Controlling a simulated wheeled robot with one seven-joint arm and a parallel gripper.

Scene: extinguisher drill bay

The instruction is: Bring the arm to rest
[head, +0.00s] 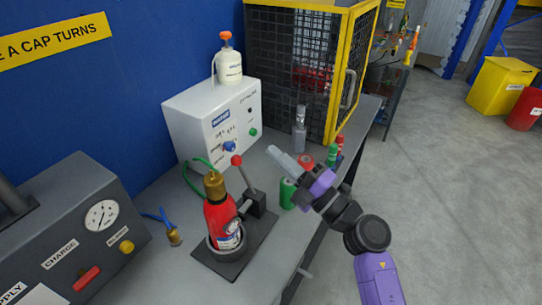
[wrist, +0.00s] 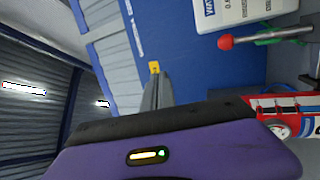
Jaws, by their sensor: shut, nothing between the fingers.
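My gripper (head: 285,158) is at the end of my purple and black arm, in the middle of the head view. It is shut and empty, held in the air above the bench (head: 262,240) and pointing toward the back left. In the wrist view its shut fingers (wrist: 152,95) show at the middle. The red extinguisher (head: 222,222) with a brass top stands upright in a dark holder, to the left of and apart from my gripper. Part of a red and white body, seemingly the extinguisher, shows at the right of the wrist view (wrist: 290,105).
A white unit (head: 190,125) with a white bottle on top stands behind. A yellow-framed mesh cage (head: 300,65) is at the back. A lever with a red knob (head: 237,160) and a green can (head: 288,193) stand near my gripper.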

